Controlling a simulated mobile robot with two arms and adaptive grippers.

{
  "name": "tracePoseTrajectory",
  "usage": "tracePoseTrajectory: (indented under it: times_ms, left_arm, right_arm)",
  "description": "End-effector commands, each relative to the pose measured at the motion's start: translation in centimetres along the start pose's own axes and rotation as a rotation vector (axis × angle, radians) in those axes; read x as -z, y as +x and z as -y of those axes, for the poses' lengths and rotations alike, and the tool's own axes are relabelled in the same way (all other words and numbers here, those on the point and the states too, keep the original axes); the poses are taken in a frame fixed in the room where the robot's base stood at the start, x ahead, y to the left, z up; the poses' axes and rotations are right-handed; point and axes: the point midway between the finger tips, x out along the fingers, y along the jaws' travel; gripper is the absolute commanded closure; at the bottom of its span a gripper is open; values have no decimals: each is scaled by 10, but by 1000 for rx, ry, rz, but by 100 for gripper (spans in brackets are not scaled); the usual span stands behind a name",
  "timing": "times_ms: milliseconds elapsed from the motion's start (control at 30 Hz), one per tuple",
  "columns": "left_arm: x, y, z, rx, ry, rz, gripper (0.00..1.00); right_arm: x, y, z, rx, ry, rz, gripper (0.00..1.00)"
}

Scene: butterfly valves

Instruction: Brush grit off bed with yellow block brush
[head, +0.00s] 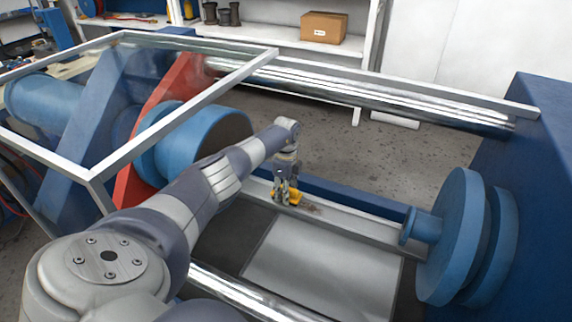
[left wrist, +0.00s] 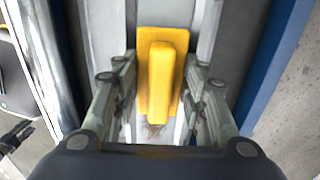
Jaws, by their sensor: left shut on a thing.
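The yellow block brush (head: 295,196) is at the grey bed (head: 350,223), a long light strip between the blue round flanges. In the left wrist view the brush (left wrist: 160,80) shows its flat base and raised grip from above. My left gripper (head: 284,194) points down, with its fingers (left wrist: 160,105) on both sides of the brush grip, shut on it. A small brownish patch of grit (head: 312,209) lies on the bed just right of the brush. Brownish specks of grit (left wrist: 153,130) also show at the near end of the brush.
Blue flanges (head: 455,237) stand at right and a larger blue disc (head: 200,140) at left. A clear framed guard (head: 90,120) and steel bars (head: 370,98) surround the space. A pale panel (head: 320,268) lies in front. A shelf with a cardboard box (head: 323,27) stands behind.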

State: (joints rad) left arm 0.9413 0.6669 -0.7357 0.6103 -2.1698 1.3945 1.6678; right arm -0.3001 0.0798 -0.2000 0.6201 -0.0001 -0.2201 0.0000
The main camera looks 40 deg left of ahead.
Motion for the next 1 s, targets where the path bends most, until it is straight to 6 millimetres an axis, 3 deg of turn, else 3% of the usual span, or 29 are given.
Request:
tracePoseTrajectory:
  times_ms: [267,1000]
  left_arm:
    - [5,0,0,1,1,-1,80]
    - [57,0,0,0,1,-1,80]
  right_arm:
    - [0,-2,0,0,0,0,60]
    - [2,-18,0,0,0,0,60]
